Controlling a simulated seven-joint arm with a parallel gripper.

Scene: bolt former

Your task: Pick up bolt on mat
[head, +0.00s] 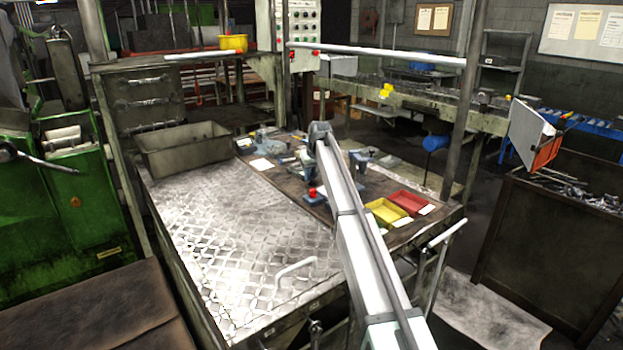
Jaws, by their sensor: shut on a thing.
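My arm's long white link rises from the lower right and ends in a grey joint (320,130) over the workbench. I cannot make out my gripper or its fingertips; they seem to be hidden behind the arm or too small to tell. No bolt can be told apart on the bench.
A yellow tray (386,213) and a red tray (408,201) lie right of my arm. A grey metal bin (184,148) stands at the bench's back left. Posts and a white rail (375,54) frame the back. The diamond-plate top is mostly clear.

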